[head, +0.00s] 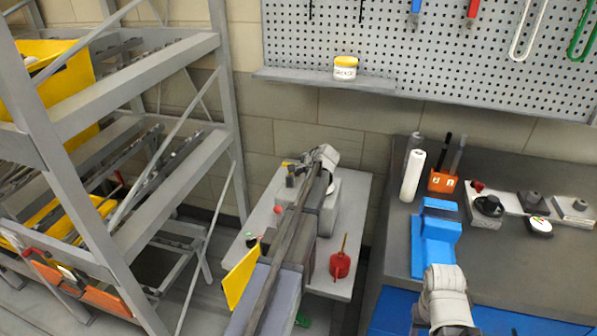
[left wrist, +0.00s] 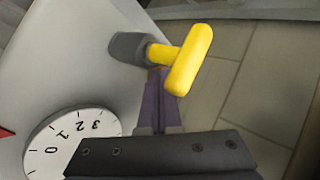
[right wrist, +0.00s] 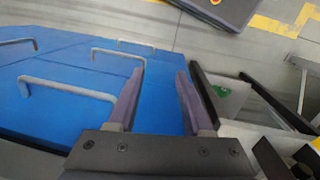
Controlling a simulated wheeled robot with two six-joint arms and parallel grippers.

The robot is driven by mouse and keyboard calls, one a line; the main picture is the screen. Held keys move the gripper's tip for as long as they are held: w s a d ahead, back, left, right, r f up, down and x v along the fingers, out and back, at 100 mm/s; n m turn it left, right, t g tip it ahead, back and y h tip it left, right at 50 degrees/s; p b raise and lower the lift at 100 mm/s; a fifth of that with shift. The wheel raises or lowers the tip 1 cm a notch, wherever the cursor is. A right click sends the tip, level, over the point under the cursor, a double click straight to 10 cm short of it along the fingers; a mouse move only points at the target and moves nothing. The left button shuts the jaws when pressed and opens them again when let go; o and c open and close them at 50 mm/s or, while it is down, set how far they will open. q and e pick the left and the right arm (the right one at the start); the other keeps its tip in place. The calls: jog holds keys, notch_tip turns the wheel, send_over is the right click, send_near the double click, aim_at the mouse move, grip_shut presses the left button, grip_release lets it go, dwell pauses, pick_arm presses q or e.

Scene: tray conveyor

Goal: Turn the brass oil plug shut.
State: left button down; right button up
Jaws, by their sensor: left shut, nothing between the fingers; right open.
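The brass oil plug (left wrist: 188,62) is a yellow T-shaped handle on a short stem. It sits in a dark grey round neck (left wrist: 127,48) on a pale grey housing (left wrist: 70,70). In the head view a small yellow spot (head: 287,164) by the machine's far end looks like the plug. My left gripper (left wrist: 157,75) is shut and empty, its tips right by the plug's stem; I cannot tell whether they touch. In the head view its fingers (head: 299,170) are small and unclear. My right gripper (right wrist: 160,72) is open and empty over blue drawer fronts.
A dial (left wrist: 72,140) marked with numbers is on the housing. A red oil can (head: 340,265) stands on the grey table (head: 350,215). A blue vise (head: 436,240) is on the right bench. A steel rack (head: 225,110) with yellow bins stands left.

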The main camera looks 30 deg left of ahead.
dwell(0.4)
pick_arm(q)
jog(key=shift+w+d, duration=0.35)
jog(key=shift+w, duration=0.4)
